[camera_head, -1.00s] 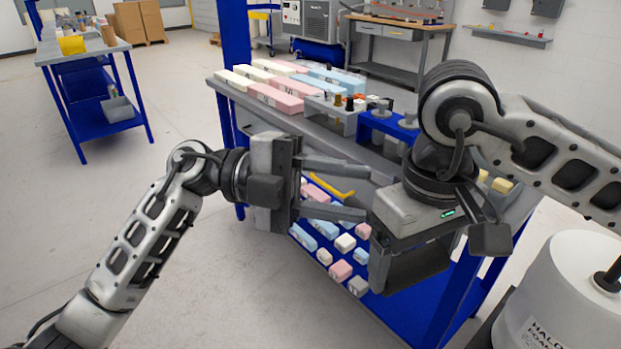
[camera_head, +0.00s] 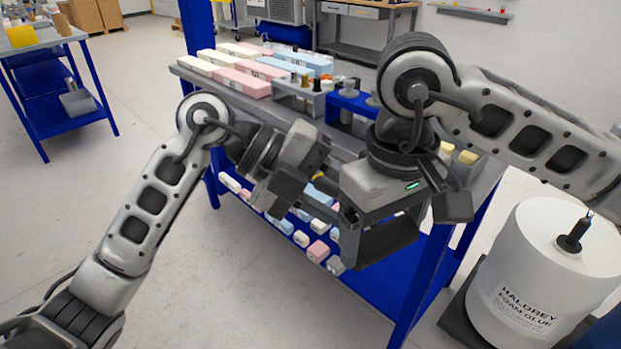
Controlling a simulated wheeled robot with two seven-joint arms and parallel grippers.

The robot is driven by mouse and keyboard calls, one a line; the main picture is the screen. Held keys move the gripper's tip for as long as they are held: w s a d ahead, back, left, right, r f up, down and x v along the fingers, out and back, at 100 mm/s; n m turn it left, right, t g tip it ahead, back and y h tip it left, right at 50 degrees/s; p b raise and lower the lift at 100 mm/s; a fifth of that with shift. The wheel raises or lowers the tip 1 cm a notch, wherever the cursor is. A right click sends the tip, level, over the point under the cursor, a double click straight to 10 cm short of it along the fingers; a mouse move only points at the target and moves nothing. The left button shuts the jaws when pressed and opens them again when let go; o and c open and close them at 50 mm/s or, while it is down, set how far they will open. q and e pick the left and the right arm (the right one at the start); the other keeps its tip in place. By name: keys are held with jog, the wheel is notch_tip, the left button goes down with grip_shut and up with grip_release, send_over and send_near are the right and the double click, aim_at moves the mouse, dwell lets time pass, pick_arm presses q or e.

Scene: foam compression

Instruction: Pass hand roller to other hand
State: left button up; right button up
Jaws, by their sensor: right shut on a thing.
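The rest of the roller is hidden. My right gripper (camera_head: 354,228), above the bench's lower shelf, is shut on the roller. My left gripper (camera_head: 283,187) is turned and tilted close to the left of the right one. Its fingers are foreshortened and overlap its own body, so I cannot tell whether it is open, shut or touching the roller.
The grey bench top (camera_head: 220,92) holds long foam blocks (camera_head: 240,82) and a tool rack (camera_head: 297,97). Small foam pieces (camera_head: 318,251) lie on the blue lower shelf (camera_head: 380,293). A white glue drum (camera_head: 530,265) stands at right.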

pick_arm(q)
jog(key=shift+x, duration=1.2)
